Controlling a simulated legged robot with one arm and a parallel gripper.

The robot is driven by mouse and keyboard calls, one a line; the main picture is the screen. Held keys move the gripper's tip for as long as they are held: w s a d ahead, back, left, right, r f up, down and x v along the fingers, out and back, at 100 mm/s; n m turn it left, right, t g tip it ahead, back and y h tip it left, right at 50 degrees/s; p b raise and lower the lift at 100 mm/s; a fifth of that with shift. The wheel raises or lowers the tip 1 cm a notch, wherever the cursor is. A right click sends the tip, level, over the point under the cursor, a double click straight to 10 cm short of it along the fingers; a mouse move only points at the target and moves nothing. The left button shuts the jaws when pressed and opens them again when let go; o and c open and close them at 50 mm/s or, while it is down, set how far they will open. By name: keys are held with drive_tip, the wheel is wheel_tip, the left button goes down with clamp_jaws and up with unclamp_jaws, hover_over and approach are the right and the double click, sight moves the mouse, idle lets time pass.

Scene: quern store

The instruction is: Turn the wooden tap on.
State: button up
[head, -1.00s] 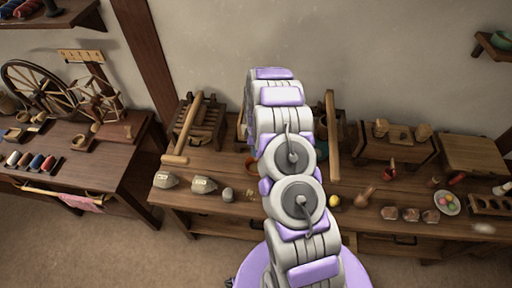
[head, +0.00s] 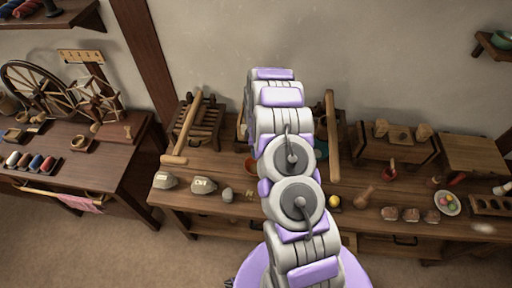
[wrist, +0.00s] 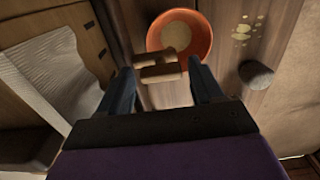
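In the wrist view, a light wooden piece with a crossbar, seemingly the wooden tap (wrist: 160,72), lies just beyond and between my fingertips. My gripper (wrist: 161,72) is open, with one finger on each side of it. I cannot tell whether either finger touches it. An orange bowl (wrist: 207,40) with pale contents is just past the tap. In the head view my arm hides the gripper and the tap; only a sliver of the orange bowl (head: 250,163) shows beside the arm.
A grey stone-like lump (wrist: 256,75) and pale spilled flecks (wrist: 243,30) lie right of the bowl in the wrist view. In the head view, the long workbench (head: 215,168) holds wooden frames, labelled sacks (head: 203,185) and a plate (head: 446,203). A spinning-wheel table (head: 105,160) stands left.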

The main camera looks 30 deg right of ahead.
drive_tip(key=shift+o, duration=0.6)
wheel_tip(320, 180, up, 17)
drive_tip(key=p, duration=0.1)
drive_tip(key=shift+w+r, duration=0.1)
idle(0.4)
